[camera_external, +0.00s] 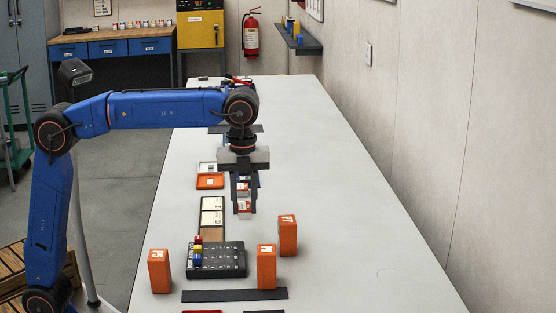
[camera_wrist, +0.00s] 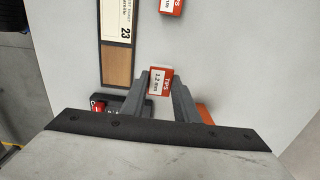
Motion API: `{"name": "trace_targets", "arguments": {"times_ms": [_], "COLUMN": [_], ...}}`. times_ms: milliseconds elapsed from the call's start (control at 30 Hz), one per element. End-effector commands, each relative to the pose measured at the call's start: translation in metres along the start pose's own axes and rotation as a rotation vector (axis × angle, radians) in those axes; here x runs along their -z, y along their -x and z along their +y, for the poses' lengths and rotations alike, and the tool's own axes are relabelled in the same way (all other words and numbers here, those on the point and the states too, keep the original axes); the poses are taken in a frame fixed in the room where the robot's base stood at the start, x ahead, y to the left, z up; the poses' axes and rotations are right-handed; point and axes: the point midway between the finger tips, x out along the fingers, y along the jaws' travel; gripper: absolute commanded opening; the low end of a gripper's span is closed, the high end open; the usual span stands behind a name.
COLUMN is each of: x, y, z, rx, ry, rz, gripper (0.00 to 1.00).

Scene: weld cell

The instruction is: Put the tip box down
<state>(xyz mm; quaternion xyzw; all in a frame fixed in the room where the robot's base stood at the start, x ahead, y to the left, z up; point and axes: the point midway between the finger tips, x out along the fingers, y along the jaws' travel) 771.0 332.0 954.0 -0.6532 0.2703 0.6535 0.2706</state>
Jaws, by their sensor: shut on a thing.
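The tip box (camera_wrist: 160,82), a small red and white box marked TIPS 1.2 mm, is between the two grey fingers of my gripper (camera_wrist: 165,88) in the wrist view. The gripper is shut on it. In the external view my gripper (camera_external: 243,196) points down above the white table (camera_external: 330,190), with red and white showing between its fingers. A second TIPS box (camera_wrist: 171,6) lies at the top edge of the wrist view, apart from the held one.
A long card board (camera_external: 212,236) lies left of my gripper, with an orange tray (camera_external: 210,181) beyond it. Nearer are a black rack (camera_external: 220,262) with coloured pieces and orange blocks (camera_external: 287,236), (camera_external: 266,266), (camera_external: 159,270). The table's right side is clear.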

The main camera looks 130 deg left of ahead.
Motion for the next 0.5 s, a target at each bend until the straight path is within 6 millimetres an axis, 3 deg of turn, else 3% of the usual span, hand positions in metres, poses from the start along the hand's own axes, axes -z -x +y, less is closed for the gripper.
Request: {"name": "trace_targets", "arguments": {"times_ms": [267,500], "x": [0.0,0.0], "y": [-0.019,-0.049], "z": [0.0,0.001], "rx": [-0.001,-0.002], "ry": [0.0,0.0], "rz": [0.0,0.0], "gripper": [0.04,0.04]}}
